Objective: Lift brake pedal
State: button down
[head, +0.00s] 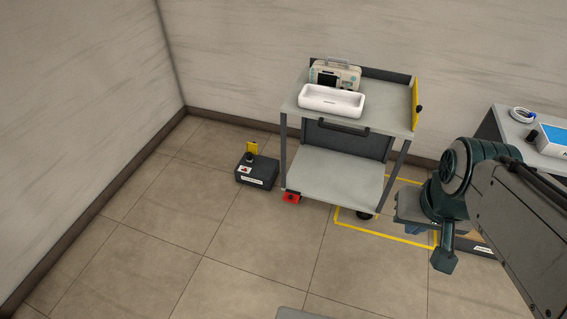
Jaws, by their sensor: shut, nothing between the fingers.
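A small red brake pedal (291,197) sits low at the front left foot of a grey two-shelf cart (335,176), close to the floor. Its tilt is too small to tell. My gripper (415,229) is at the right, in front of the cart's right side and well away from the pedal. It is shut and empty, though its fingers are small and partly hidden by my arm.
A black box (257,175) with a yellow flap stands on the floor left of the cart. The cart carries a monitor (335,75) and a white tray (332,100). A side table (510,124) stands right. Yellow floor tape (385,230) lies near the cart. The front left floor is clear.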

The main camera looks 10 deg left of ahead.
aim_at(291, 196)
jog(key=u, duration=0.3)
jog(key=i, duration=1.3)
jog(key=u, duration=0.3)
